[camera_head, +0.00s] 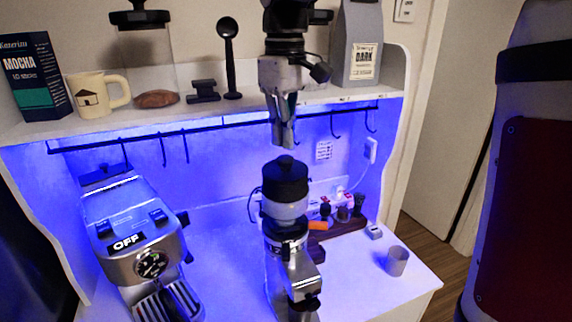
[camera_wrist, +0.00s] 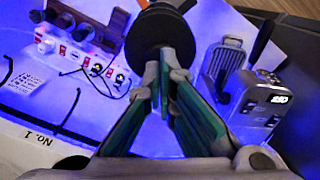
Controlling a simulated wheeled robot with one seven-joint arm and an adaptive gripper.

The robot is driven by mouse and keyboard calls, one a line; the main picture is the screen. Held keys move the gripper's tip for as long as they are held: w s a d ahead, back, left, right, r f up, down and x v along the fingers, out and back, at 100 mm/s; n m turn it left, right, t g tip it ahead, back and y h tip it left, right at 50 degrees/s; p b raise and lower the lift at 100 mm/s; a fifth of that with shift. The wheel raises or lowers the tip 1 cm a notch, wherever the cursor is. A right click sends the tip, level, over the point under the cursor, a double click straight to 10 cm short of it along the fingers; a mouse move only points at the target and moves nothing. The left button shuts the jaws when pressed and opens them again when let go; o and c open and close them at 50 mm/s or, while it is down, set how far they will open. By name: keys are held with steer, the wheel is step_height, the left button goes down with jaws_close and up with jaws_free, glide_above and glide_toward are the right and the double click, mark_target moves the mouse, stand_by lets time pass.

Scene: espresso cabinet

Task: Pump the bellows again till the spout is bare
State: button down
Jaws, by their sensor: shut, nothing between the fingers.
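The coffee grinder (camera_head: 285,240) stands on the counter in the middle of the head view, with the black bellows (camera_head: 286,182) on its top. The bellows also shows in the wrist view (camera_wrist: 155,32), just past my fingertips. My gripper (camera_head: 287,143) is shut and empty, pointing down over the bellows. A small gap shows between the fingertips and the knob of the bellows in the head view. The grinder's spout (camera_head: 304,287) faces the front; I cannot tell whether grounds cling to it. The spout is hidden in the wrist view.
An espresso machine (camera_head: 143,245) reading OFF stands to the left. A shelf (camera_head: 220,112) with a mug (camera_head: 97,94) and a coffee bag (camera_head: 362,45) runs behind my gripper, with hooks beneath. A small cup (camera_head: 397,261) stands at right. A power strip (camera_wrist: 75,52) lies behind the grinder.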

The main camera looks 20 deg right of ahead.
mark_target(285, 157)
steer(key=shift+r+p, duration=0.45)
steer(key=shift+r, duration=1.2)
